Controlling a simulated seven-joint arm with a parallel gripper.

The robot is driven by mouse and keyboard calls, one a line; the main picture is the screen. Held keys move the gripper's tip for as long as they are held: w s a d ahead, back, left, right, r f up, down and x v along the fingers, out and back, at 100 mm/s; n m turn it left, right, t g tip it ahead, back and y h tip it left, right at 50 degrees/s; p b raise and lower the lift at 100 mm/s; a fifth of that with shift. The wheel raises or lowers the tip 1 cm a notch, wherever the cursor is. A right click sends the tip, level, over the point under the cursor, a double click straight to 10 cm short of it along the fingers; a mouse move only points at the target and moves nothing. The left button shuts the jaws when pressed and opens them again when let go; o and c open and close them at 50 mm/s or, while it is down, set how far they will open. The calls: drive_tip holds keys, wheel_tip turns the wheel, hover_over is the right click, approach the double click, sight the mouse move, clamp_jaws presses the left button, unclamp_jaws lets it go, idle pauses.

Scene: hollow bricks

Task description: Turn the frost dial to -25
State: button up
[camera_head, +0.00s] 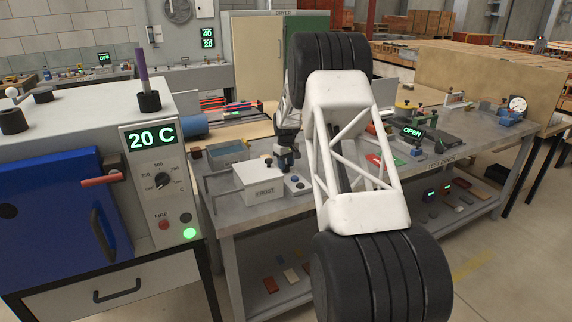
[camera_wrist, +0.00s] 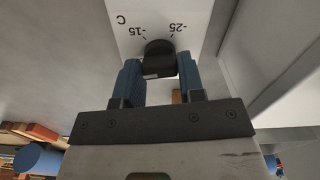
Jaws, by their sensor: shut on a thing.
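The frost dial (camera_wrist: 158,48) is a round black knob on a white panel (camera_wrist: 120,14) in the wrist view. I cannot tell for sure which mark the dial's pointer faces. In the head view, my gripper (camera_head: 287,166) is low over the bench beside the white box marked FROST (camera_head: 262,193). The dial is hidden there.
A furnace (camera_head: 60,110) with a blue door, a 20 C display and its own dial (camera_head: 162,180) stands at left. The grey test bench (camera_head: 265,218) holds various items and a green OPEN sign (camera_head: 411,132) to the right. My arm covers the middle of the view.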

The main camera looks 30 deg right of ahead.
drive_tip(key=m, duration=0.4)
drive_tip(key=shift+m, duration=0.3)
drive_tip(key=m, duration=0.4)
idle(0.3)
drive_tip(key=o, duration=0.9)
drive_tip(key=shift+o, duration=0.2)
drive_tip(key=shift+r, duration=0.1)
drive_tip(key=shift+r, duration=3.8)
drive_tip(key=shift+c, duration=0.3)
